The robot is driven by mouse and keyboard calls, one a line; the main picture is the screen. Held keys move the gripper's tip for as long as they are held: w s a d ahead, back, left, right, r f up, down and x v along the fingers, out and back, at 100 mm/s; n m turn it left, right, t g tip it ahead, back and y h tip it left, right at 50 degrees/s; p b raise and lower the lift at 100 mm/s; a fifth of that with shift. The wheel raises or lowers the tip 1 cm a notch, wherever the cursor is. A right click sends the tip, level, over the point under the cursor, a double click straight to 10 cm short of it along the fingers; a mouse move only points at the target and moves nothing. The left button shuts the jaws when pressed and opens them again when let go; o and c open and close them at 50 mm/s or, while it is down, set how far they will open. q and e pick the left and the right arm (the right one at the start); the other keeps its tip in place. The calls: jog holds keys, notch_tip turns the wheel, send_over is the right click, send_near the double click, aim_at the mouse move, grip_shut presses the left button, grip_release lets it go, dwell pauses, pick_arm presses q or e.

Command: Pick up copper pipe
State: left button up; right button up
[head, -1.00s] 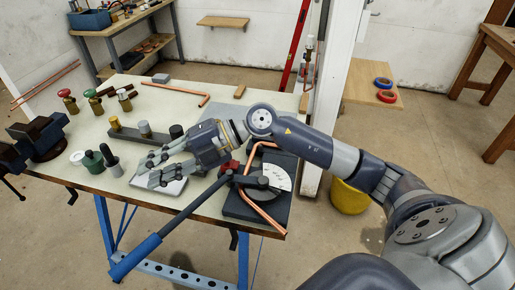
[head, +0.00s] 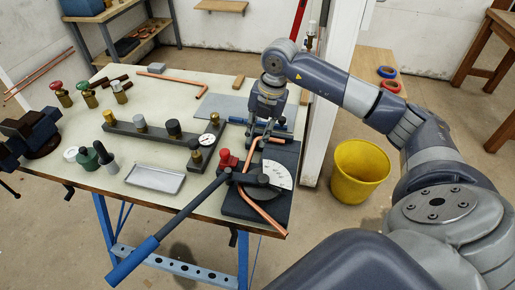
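A bent copper pipe (head: 262,212) lies in the pipe bender (head: 262,180) at the front right of the table. Its long leg runs past the dial to the table's front edge, and its upper end turns right. My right gripper (head: 262,135) points down at that upper bend, its fingers apart and close to the pipe. I cannot tell whether they touch it. Another bent copper pipe (head: 175,88) lies free at the back of the table. My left gripper is not in view.
The bender's blue-handled lever (head: 175,222) juts over the front edge. A grey tray (head: 155,178), a manifold bar with a gauge (head: 170,138) and several valves stand to the left. A yellow bucket (head: 358,172) is on the floor at right.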

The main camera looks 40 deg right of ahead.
aim_at(252, 150)
jog(key=f, duration=0.1)
jog(key=f+p, duration=0.1)
jog(key=f, duration=0.1)
jog(key=w+a+f+p, duration=0.1)
jog(key=shift+f, duration=0.85)
grip_shut()
